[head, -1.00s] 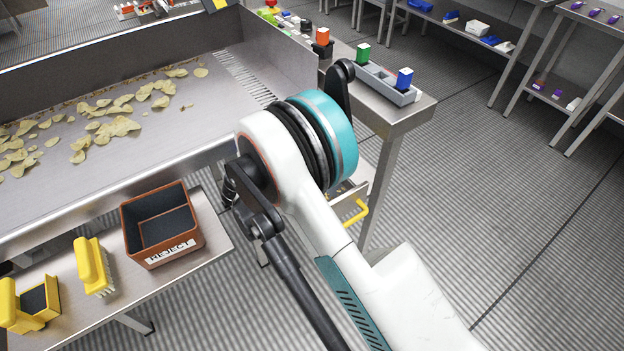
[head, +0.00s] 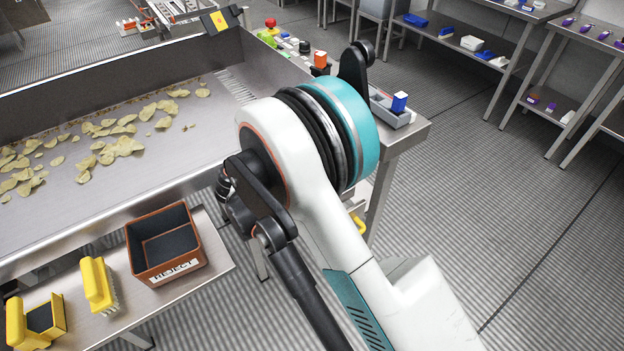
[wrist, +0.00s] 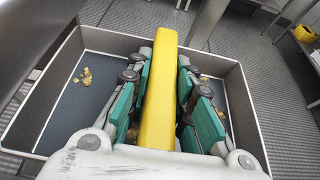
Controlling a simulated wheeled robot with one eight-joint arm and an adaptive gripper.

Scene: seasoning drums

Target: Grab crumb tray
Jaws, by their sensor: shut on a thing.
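The crumb tray (wrist: 66,112) is a shallow box with pale grey walls and a dark floor, with a few golden crumbs on it in the wrist view. A yellow bar handle (wrist: 158,125) runs above its middle. My gripper (wrist: 165,80) is shut on this handle, teal pads pressing from both sides. The gripper and arm hide the tray's middle and near side. In the head view only a bit of yellow handle (head: 360,224) shows past my arm, below the conveyor's end; my gripper is hidden there.
A steel conveyor (head: 75,210) carries chips. On a low shelf at left stand a reject bin (head: 165,245), a yellow brush (head: 97,285) and a yellow scoop-like tool (head: 35,320). A steel bench (head: 405,135) stands beyond my arm.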

